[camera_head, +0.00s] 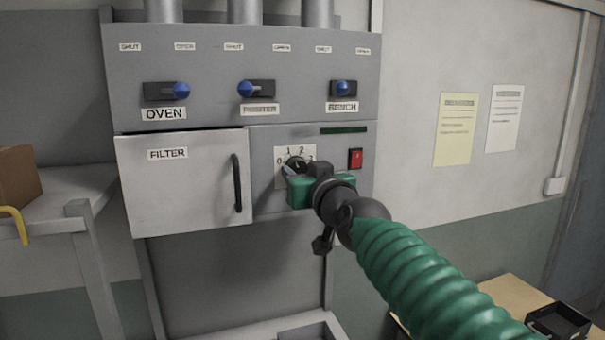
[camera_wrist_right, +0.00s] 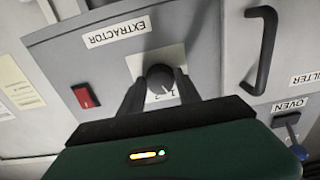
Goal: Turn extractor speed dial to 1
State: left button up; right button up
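The extractor speed dial is a dark round knob (camera_wrist_right: 160,76) on a pale plate (camera_head: 281,155) marked 0, 1, 2 and 3. It is on the grey panel front. In the head view my right gripper (camera_head: 297,167) is in front of the dial and partly hides it. In the right wrist view the gripper's two dark fingers (camera_wrist_right: 160,84) stand apart, one on each side of the knob. Whether they touch it is not clear. I cannot read which number the dial points to. My left gripper is not in view.
A red switch (camera_head: 355,158) sits right of the dial. The filter door (camera_head: 185,185) with a black handle (camera_head: 237,184) is to its left. Three blue-knobbed sliders, including the oven one (camera_head: 181,90), are above. A cardboard box (camera_head: 18,174) is at far left.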

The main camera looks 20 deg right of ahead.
jog(key=shift+d+f, duration=0.1)
grip_shut()
jog(key=shift+m, duration=0.3)
jog(key=o, duration=0.9)
grip_release()
jog(key=shift+w, duration=0.1)
jog(key=s+b, duration=0.6)
jog(key=s, duration=0.2)
jog(key=s+b, duration=0.6)
jog(key=s, duration=0.3)
jog(key=shift+d+b, duration=0.2)
jog(key=shift+b, duration=0.2)
